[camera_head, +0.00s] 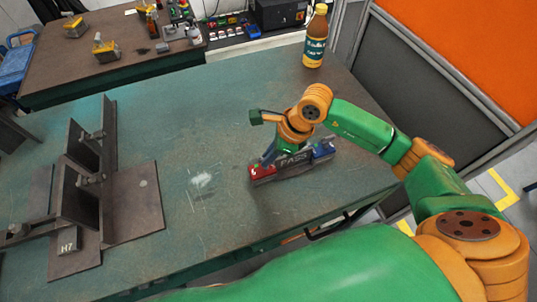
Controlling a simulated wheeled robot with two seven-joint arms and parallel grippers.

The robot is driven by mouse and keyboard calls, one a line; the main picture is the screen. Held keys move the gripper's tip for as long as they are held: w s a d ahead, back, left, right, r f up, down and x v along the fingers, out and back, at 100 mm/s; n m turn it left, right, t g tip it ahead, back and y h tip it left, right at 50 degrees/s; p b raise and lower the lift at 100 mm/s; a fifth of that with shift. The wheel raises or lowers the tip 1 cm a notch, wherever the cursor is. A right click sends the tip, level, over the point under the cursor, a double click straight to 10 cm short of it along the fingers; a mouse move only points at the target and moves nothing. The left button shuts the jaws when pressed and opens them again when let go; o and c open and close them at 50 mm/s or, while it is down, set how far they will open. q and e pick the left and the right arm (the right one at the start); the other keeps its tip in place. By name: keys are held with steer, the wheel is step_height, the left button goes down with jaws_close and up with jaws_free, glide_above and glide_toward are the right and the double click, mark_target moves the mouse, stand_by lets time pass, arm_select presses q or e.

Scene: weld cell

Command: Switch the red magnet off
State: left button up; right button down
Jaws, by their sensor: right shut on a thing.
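The red magnet (263,175) sits on the table at the left end of a dark plate marked PASS (294,161). A blue magnet (323,149) stands at the plate's right end. My right gripper (268,158) reaches down from above onto the top of the red magnet and is shut on it. The fingertips are small and partly hidden by the gripper body, so the exact part gripped and the switch position cannot be made out. My left gripper is not in view.
A dark steel fixture marked H7 (145,210) stands on the left of the green table (215,235). A bottle (315,40) stands at the far right edge. A second bench (60,65) with tools is behind. The table's middle is clear.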

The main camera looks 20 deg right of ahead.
steer(key=m+t+b, duration=0.1)
steer(key=m, duration=0.1)
steer(key=shift+a+m+h, duration=0.1)
steer(key=shift+m+h, duration=0.2)
steer(key=shift+m, duration=0.1)
steer(key=m+h+b, duration=0.1)
steer(key=m, duration=0.2)
steer(key=shift+m+t, duration=0.3)
steer(key=shift+t, duration=0.1)
steer(key=m+h+b, duration=0.1)
steer(key=m+b, duration=0.1)
steer(key=m, duration=0.1)
steer(key=shift+a+t, duration=0.15)
steer(key=shift+t, duration=0.15)
steer(key=shift+m+h+b, duration=0.5)
steer(key=shift+m+h, duration=0.1)
steer(key=shift+m, duration=0.9)
steer(key=c, duration=0.9)
jaws_free()
steer(key=shift+s, duration=0.2)
steer(key=shift+r, duration=0.15)
